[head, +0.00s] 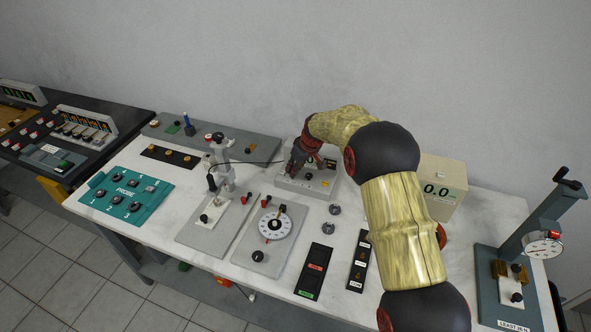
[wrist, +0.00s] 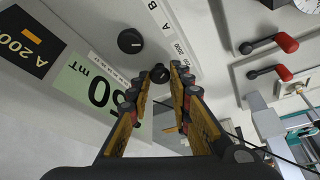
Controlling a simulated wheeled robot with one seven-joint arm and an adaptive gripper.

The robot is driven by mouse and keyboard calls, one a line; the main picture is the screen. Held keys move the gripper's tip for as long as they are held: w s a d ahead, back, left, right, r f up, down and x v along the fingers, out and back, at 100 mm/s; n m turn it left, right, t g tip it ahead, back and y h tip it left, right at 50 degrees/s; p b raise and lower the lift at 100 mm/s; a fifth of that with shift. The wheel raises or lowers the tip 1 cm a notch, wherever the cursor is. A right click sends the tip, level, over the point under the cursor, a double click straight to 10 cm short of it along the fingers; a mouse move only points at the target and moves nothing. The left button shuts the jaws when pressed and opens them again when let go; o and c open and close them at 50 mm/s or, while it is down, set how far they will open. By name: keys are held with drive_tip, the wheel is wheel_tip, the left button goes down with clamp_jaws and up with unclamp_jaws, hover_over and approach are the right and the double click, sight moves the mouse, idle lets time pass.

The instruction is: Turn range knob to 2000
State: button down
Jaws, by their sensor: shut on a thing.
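The grey meter box (head: 306,187) stands at the back middle of the bench in the head view. In the wrist view, its green display (wrist: 92,92) shows "50" and "mT", partly covered by a finger. My gripper (wrist: 166,76) is shut on a small black knob (wrist: 160,73), which sits between the fingertips beside the white strip with "200" and "2000" (wrist: 172,42). The knob's pointer mark is not clear. A second black knob (wrist: 130,41) with a pale mark is just beyond. In the head view, my gripper (head: 297,162) is over the box and hides part of its face.
A clamp stand (head: 221,170) with a cable stands left of the box. A white dial (head: 275,224) and black panels lie in front. A box reading 0.0 (head: 442,190) is to the right, behind my arm. Red-handled levers (wrist: 284,42) show in the wrist view.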

drive_tip(key=shift+f, duration=0.1)
drive_tip(key=c, duration=1.9)
unclamp_jaws()
drive_tip(key=v, duration=1.2)
